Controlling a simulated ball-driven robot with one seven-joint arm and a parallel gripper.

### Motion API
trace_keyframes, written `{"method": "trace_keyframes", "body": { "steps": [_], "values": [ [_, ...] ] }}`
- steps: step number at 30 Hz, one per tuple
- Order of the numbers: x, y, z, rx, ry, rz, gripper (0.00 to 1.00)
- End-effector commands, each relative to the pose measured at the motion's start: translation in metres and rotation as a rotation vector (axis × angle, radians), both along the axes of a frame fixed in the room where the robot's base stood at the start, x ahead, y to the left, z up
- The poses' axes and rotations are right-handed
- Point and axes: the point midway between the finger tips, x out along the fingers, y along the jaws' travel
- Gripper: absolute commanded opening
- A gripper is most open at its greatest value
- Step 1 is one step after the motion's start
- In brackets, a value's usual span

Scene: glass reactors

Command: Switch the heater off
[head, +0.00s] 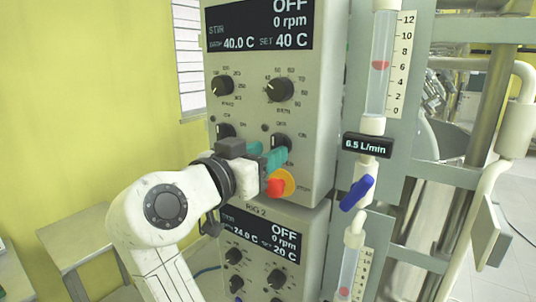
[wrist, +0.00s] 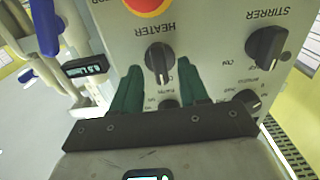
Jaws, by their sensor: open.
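The black heater knob (wrist: 159,58) is on the panel under the inverted HEATER label in the wrist view. My gripper (wrist: 160,68) is open, with one green finger on each side of this knob. Gaps show between knob and fingers; I cannot tell how deep the fingers reach around it. The upper display (head: 258,27) reads OFF, 0 rpm, 40.0 C and set 40 C.
The stirrer knob (wrist: 267,43) is right of the heater knob in the wrist view. More dials sit close to the fingers. A flow tube (head: 380,65) and a blue valve handle (head: 356,193) stand right of the box. A second control box (head: 262,250) is below.

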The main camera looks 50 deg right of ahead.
Motion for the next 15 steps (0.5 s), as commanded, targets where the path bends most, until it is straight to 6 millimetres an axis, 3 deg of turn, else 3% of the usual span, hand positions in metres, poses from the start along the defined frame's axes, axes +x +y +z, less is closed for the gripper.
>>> {"method": "trace_keyframes", "body": {
  "steps": [9,15],
  "values": [
    [-0.001,0.062,-0.003,-0.001,-0.001,0.004,0.44],
    [-0.003,0.086,-0.001,-0.001,0.000,0.001,0.44]
  ]
}}
